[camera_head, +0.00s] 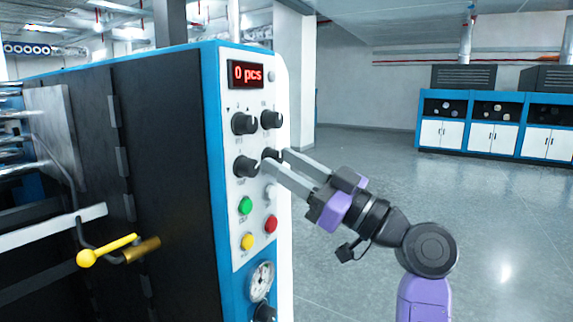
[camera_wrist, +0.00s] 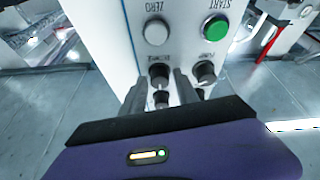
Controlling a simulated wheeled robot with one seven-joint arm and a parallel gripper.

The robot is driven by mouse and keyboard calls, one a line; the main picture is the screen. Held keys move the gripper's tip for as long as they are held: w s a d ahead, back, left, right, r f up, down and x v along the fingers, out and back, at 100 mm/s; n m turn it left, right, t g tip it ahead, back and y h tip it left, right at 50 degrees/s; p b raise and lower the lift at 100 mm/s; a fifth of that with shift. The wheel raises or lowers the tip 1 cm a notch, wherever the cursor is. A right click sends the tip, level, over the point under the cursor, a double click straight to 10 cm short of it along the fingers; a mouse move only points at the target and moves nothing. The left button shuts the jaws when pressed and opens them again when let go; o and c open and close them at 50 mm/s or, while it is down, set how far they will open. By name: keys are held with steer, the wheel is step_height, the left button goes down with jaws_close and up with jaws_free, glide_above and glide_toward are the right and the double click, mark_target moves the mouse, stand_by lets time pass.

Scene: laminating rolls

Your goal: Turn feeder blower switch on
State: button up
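The control panel (camera_head: 234,135) on the blue and black machine has several black knobs. In the wrist view this knob (camera_wrist: 160,75) lies between the fingertips. I cannot tell whether they touch it. The lower left knob (camera_head: 246,167) is just beside the nearer finger.
Below the knobs are a green START button (camera_head: 246,205), a white ZERO button (camera_head: 271,190), a red button (camera_head: 271,224) and a yellow button (camera_head: 247,241). A gauge (camera_head: 262,281) sits lower. The display (camera_head: 246,74) reads 0 pcs. The floor to the right is clear.

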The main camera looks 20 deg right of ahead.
jaws_close()
